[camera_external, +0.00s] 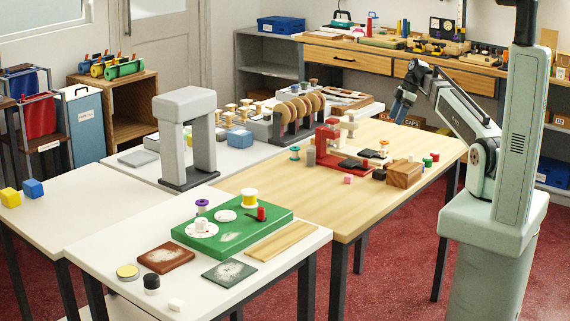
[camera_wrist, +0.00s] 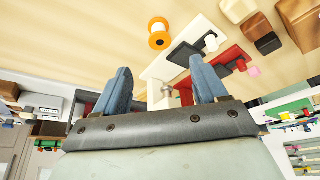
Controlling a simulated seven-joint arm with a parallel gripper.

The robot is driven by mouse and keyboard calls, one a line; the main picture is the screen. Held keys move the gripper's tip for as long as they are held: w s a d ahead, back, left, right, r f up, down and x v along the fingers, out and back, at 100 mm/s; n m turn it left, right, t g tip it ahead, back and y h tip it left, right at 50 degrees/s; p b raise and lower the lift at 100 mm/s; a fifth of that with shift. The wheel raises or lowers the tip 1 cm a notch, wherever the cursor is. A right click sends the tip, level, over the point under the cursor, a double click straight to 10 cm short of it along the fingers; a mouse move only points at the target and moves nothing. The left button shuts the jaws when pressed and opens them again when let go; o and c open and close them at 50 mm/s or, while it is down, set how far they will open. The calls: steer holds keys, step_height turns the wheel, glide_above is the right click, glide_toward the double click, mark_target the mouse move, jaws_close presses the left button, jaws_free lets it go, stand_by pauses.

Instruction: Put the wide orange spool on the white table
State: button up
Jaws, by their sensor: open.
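The orange spool (camera_wrist: 159,33), with a pale centre, stands on the wooden table in the wrist view. In the external view my gripper (camera_external: 400,105) is raised above the far part of the wooden table. A white table (camera_external: 95,262) stands at the front left, with a green board (camera_external: 232,234) on it.
The red stand (camera_external: 327,143) with black plates, a pink block (camera_external: 349,179) and a wooden block (camera_external: 404,173) are on the wooden table (camera_external: 270,187). Other white-topped tables stand behind and left.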

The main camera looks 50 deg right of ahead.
mark_target(385, 141)
steer(key=x, duration=0.6)
steer(key=shift+s+f, duration=0.1)
steer(key=shift+f, duration=0.15)
steer(key=shift+x, duration=3)
steer(key=shift+r, duration=0.1)
steer(key=c, duration=1.2)
steer(key=shift+r, duration=0.1)
